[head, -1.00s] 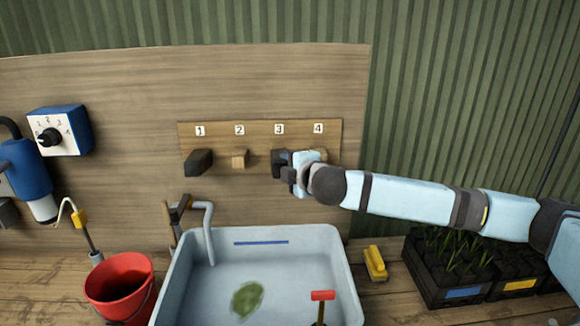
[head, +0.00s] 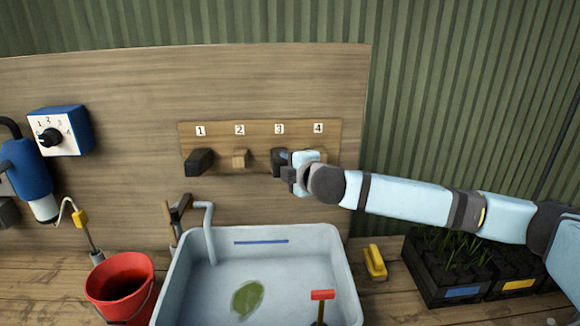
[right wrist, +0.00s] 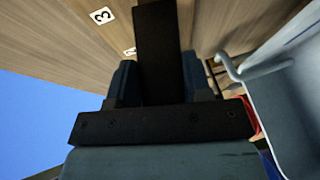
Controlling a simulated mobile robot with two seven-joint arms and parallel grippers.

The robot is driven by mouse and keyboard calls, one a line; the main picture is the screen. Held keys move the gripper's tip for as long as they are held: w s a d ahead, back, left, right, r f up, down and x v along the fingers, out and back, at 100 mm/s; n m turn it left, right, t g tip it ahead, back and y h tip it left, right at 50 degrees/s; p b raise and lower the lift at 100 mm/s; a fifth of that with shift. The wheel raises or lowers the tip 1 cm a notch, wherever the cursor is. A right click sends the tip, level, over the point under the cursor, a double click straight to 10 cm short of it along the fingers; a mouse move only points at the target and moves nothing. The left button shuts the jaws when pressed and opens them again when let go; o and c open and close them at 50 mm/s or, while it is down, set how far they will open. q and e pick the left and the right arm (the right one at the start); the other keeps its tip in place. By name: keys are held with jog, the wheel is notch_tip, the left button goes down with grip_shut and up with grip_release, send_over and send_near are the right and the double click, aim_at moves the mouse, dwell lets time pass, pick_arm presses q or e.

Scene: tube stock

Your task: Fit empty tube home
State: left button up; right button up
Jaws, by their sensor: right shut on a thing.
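A wooden rail (head: 260,128) on the back board carries labels 1 to 4. A dark square tube (head: 199,162) sits below label 1. Below label 2 a bare wooden peg (head: 240,159) sticks out, and another wooden peg (head: 321,156) shows partly behind my gripper below label 4. My right gripper (head: 289,172) is shut on a dark tube (head: 279,160) below label 3. My left gripper is out of view.
A pale basin (head: 345,285) with a green leaf (head: 247,298) stands below the rail. A red bucket (head: 120,285) and a blue device (head: 28,175) are at the left. A yellow brush (head: 375,262) and black plant trays (head: 440,280) are at the right.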

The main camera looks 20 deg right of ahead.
jog(key=shift+w+d+f, duration=0.2)
jog(key=shift+w, duration=0.6)
jog(key=shift+w+d+f, duration=0.15)
jog(key=shift+w+d, duration=0.05)
jog(key=shift+w, duration=0.55)
jog(key=shift+w+d+r+p, duration=0.1)
jog(key=shift+d+r+p, duration=0.1)
jog(key=shift+p, duration=0.35)
dwell(0.9)
jog(key=shift+f+p, duration=0.1)
jog(key=shift+p, duration=0.45)
dwell(0.9)
dwell(0.5)
jog(key=o, duration=1)
jog(key=shift+w+f, duration=0.1)
jog(key=shift+f, duration=0.15)
jog(key=shift+c, duration=0.2)
jog(key=shift+a+r, duration=0.1)
